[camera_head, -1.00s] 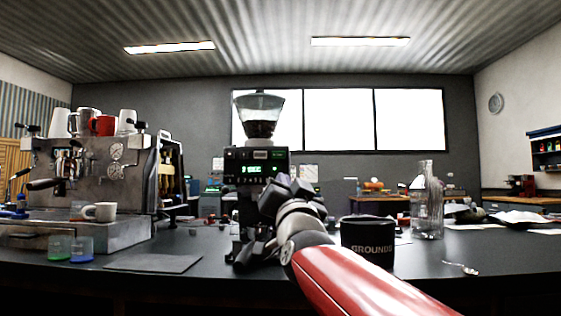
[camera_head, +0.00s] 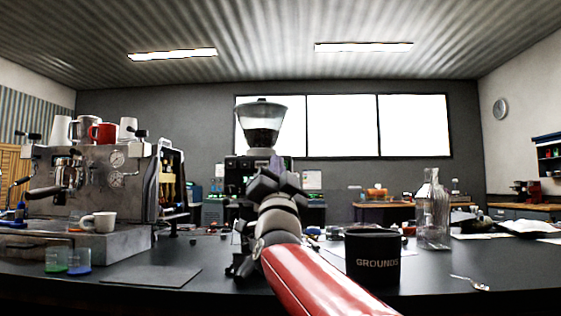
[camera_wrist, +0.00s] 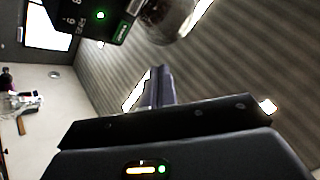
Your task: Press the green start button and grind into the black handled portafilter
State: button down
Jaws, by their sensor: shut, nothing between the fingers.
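The black grinder (camera_head: 234,172) stands behind my arm, with a clear hopper (camera_head: 263,122) holding dark beans. In the wrist view the grinder's dark front (camera_wrist: 82,18) is at the top left, with a round green light (camera_wrist: 101,15); I cannot tell whether it is the start button. My gripper (camera_head: 277,164) is shut and empty, raised in front of the grinder and covering much of its front. Its closed fingers (camera_wrist: 160,82) point up in the wrist view, below and right of the light, apart from it in that picture. My arm hides the grinder's spout and any portafilter there.
An espresso machine (camera_head: 110,190) stands at left, with a black portafilter handle (camera_head: 45,192) and a white cup (camera_head: 99,222). A black GROUNDS bin (camera_head: 373,262) is close right of my arm, with a glass bottle (camera_head: 433,215) behind. A dark mat (camera_head: 150,276) lies front left.

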jog(key=w+p, duration=0.3)
jog(key=w, duration=0.3)
jog(key=shift+w+d, duration=0.1)
jog(key=shift+w, duration=0.1)
dwell(1.9)
jog(key=shift+w, duration=0.35)
jog(key=shift+w, duration=0.35)
dwell(0.5)
jog(key=shift+s, duration=0.1)
jog(key=shift+s+b, duration=0.55)
jog(key=shift+s, duration=0.15)
